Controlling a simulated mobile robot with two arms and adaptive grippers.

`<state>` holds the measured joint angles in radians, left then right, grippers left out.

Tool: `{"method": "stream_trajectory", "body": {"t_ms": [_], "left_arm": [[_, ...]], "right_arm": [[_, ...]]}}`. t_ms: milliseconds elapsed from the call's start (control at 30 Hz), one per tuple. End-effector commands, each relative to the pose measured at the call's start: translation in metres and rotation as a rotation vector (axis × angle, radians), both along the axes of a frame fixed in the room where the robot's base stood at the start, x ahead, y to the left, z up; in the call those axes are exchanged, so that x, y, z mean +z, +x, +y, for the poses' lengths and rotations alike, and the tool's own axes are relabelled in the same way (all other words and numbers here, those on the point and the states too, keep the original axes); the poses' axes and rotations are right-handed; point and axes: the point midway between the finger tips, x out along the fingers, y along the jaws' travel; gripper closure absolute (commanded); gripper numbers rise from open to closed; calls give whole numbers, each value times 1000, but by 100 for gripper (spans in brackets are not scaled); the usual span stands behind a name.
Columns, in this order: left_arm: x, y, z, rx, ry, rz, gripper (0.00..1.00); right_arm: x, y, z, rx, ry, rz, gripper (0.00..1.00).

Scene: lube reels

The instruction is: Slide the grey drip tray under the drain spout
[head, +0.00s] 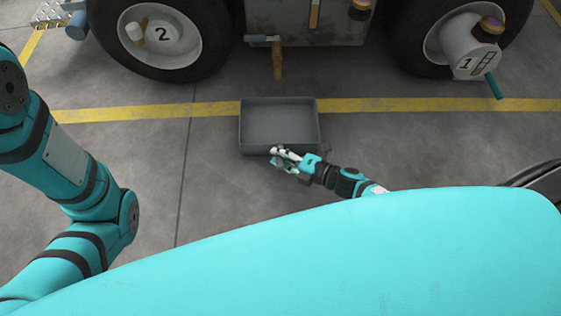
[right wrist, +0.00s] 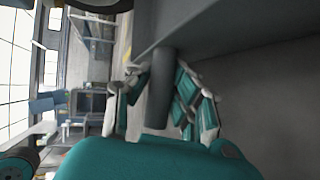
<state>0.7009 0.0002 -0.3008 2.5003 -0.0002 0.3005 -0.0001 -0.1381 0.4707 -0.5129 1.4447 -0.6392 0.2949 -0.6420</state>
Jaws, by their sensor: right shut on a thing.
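The grey drip tray (head: 280,104) lies on the floor across the yellow line in the head view. The drain spout (head: 277,62) is a brownish pipe pointing down from the vehicle, beyond the tray's far edge. My right gripper (head: 276,155) is at the tray's near edge. In the right wrist view its fingers (right wrist: 160,100) are shut around a grey round bar that joins the dark tray wall (right wrist: 235,30). My left arm shows at the left of the head view, but its gripper is out of view.
The floor (head: 222,180) around the tray is clear. My teal body covers the lower part of the view.

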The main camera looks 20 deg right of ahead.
Motion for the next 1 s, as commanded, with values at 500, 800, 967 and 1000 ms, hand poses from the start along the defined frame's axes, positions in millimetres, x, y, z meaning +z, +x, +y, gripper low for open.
{"method": "stream_trajectory", "body": {"t_ms": [500,800,967,1000], "left_arm": [[-6,0,0,0,0,0,60],[-10,0,0,0,0,1,60],[-13,0,0,1,0,1,60],[-14,0,0,1,0,1,60]], "right_arm": [[0,41,-11,1,0,-4,100],[0,64,-18,2,0,-4,100],[-1,76,-21,2,0,-3,100],[-1,79,-22,1,1,-3,100]]}}
